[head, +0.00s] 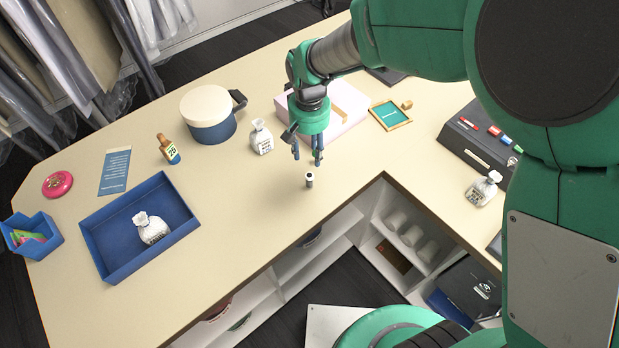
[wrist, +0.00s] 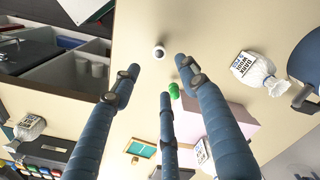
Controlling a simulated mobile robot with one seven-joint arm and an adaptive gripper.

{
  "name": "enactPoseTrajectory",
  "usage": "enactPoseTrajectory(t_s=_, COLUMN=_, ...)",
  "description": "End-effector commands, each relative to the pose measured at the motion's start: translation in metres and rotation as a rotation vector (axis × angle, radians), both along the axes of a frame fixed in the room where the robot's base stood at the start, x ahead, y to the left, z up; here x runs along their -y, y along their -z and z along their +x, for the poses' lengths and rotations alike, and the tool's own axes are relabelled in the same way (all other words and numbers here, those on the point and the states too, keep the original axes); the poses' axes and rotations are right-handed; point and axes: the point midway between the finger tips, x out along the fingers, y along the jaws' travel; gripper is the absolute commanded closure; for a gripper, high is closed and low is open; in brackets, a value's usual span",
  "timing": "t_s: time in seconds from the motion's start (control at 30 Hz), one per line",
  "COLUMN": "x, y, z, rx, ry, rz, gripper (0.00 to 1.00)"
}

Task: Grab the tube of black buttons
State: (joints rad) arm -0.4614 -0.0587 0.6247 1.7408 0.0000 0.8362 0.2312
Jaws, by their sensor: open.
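In the wrist view my gripper (wrist: 158,78) shows three spread blue fingers, apart from the tube.
A white labelled bag (head: 261,138), a blue pot with cream lid (head: 208,114) and a pink box (head: 335,118) stand behind. A blue tray (head: 110,267) lies left. A small green object (wrist: 174,91) shows between the fingers. The counter's inner edge drops off close to the tube.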

Motion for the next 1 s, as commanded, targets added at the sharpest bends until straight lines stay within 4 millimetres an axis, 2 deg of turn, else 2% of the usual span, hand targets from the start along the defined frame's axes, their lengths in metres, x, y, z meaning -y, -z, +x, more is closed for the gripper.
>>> enactPoseTrajectory(t_s=0.3, x=0.000, y=0.000, z=0.000, rx=0.001, ry=0.000, rz=0.000, gripper=0.56)
enactPoseTrajectory(t_s=0.47, x=0.000, y=0.009, z=0.000, rx=0.000, ry=0.000, rz=0.000, gripper=0.56)
enactPoseTrajectory(t_s=1.0, x=0.000, y=0.079, z=0.000, rx=0.001, ry=0.000, rz=0.000, gripper=0.56)
